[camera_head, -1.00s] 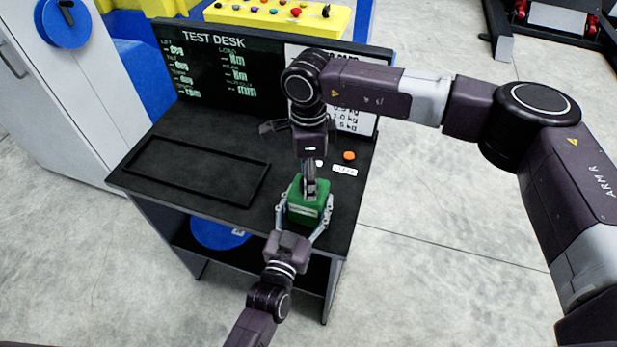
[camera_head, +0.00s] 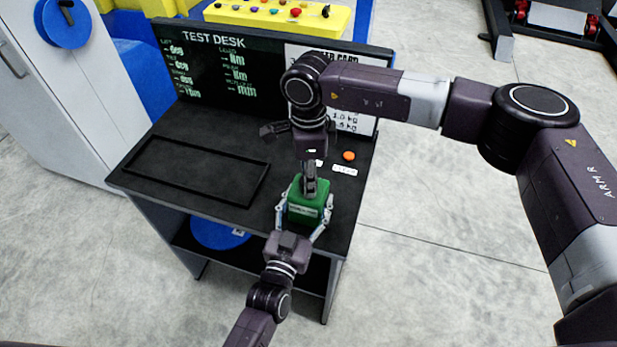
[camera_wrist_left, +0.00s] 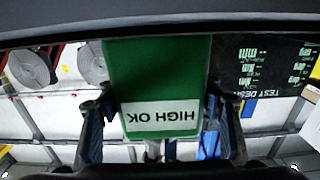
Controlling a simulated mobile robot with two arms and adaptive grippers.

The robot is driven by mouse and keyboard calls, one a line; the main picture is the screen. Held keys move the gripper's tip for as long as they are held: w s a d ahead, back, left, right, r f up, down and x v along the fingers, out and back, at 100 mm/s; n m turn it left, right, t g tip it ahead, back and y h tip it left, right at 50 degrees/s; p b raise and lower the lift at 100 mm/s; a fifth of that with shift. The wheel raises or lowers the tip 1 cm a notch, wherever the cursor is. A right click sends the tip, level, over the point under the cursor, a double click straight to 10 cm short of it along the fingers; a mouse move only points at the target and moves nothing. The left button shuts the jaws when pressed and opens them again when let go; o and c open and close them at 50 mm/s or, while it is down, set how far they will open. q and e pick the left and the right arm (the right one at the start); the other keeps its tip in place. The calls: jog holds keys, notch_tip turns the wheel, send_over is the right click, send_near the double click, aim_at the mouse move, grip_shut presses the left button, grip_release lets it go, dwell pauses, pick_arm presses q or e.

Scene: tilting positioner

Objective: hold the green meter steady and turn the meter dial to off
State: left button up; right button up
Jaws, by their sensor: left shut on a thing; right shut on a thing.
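The green meter (camera_head: 296,214) stands at the front right of the desk. My left gripper (camera_head: 305,209) reaches in from the front, its two fingers shut on the meter's sides. In the left wrist view the meter (camera_wrist_left: 155,68) sits between the blue-padded fingers, with a white label (camera_wrist_left: 160,117) that reads HIGH OK upside down. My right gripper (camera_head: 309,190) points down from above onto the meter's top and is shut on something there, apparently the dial. The dial itself is hidden by the fingers, so its setting cannot be told.
The dark desk (camera_head: 200,215) has an empty framed recess (camera_head: 190,172) at left. An orange button (camera_head: 348,156) and a small white label (camera_head: 344,170) lie behind the meter. The TEST DESK screen (camera_head: 215,72) and a partly covered white card (camera_head: 355,122) stand at the back.

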jog(key=n, duration=0.6)
jog(key=shift+n, duration=0.3)
jog(key=n, duration=1.1)
jog(key=shift+n, duration=2.2)
jog(key=o, duration=1.2)
jog(key=shift+c, duration=0.2)
